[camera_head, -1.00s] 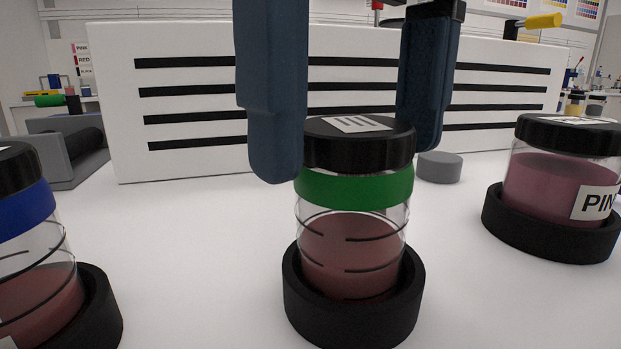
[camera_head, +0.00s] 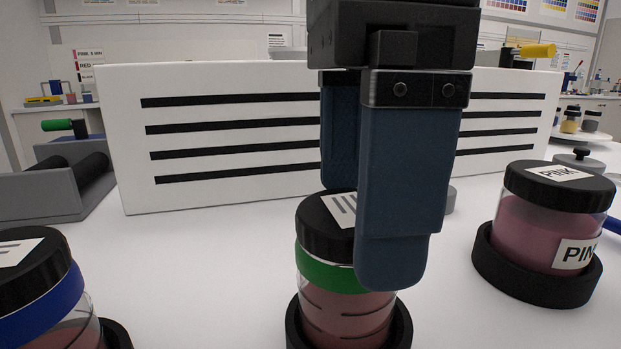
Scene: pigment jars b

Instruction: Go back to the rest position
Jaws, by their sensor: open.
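My gripper (camera_head: 372,240) is in the middle of the head view, fingers pointing down, seen partly side-on. Its two blue fingers are apart. The nearer finger hangs in front of the green-banded jar (camera_head: 323,281) and hides part of its lid and right side. The farther finger is behind, partly hidden by the nearer one. The jar stands upright in a black ring holder (camera_head: 399,335), with a black lid, a striped label on top and reddish contents. Nothing is held. Whether a finger touches the jar I cannot tell.
A blue-banded jar (camera_head: 40,305) stands at the lower left. A jar labelled PINK (camera_head: 535,235) sits in a black holder at the right. A white panel with black stripes (camera_head: 230,135) stands behind. A grey roller device (camera_head: 60,190) is at the left. White table shows between the jars.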

